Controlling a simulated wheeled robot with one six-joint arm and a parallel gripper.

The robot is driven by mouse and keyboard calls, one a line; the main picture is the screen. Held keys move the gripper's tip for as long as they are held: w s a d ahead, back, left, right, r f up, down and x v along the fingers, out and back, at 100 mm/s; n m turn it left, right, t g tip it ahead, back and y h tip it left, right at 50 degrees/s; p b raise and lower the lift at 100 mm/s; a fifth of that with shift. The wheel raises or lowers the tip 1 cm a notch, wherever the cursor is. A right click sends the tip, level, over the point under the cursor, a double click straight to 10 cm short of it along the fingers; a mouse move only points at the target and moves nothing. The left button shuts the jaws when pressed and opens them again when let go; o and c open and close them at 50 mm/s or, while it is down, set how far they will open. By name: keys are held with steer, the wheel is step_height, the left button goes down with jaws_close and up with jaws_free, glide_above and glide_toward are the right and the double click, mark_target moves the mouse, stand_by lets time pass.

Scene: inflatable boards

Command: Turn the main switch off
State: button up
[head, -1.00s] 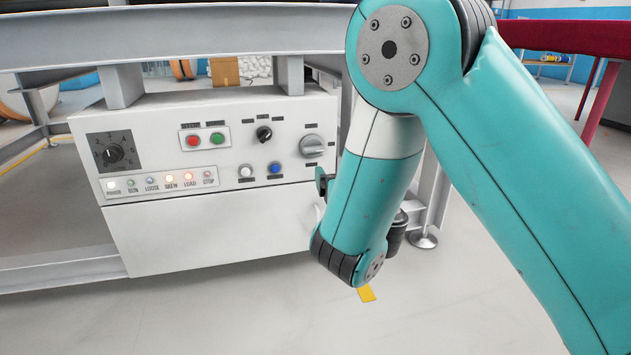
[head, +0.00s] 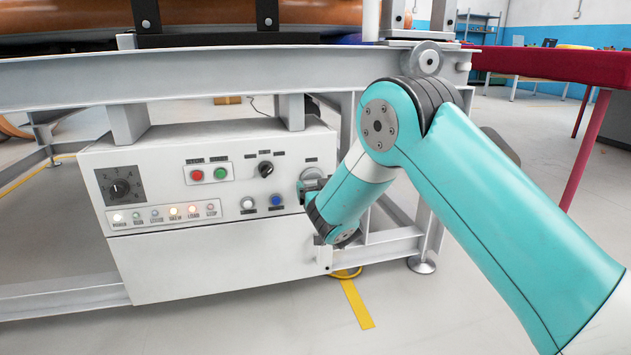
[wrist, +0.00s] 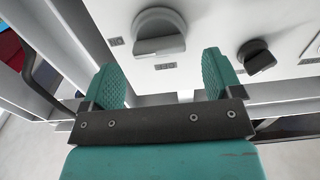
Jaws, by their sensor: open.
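The white control panel (head: 160,245) hangs under the frame. Its large grey rotary knob (head: 313,174), which looks like the main switch, is at the right end and partly hidden by my gripper (head: 308,190). In the wrist view the grey knob (wrist: 158,32) has a raised bar lying roughly across the picture. My gripper (wrist: 162,76) is open, its two teal ribbed fingers apart and empty. The knob lies just beyond the gap between the fingertips, with no contact visible.
A black selector knob (wrist: 256,55) sits right of the grey knob in the wrist view. Red (head: 196,175) and green (head: 220,174) buttons, white (head: 247,203) and blue (head: 276,200) buttons, a dial (head: 120,188) and indicator lamps share the panel. A steel beam (head: 230,75) runs above.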

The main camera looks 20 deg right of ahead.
mark_target(313, 182)
steer(key=shift+w, duration=1.35)
steer(key=c, duration=0.9)
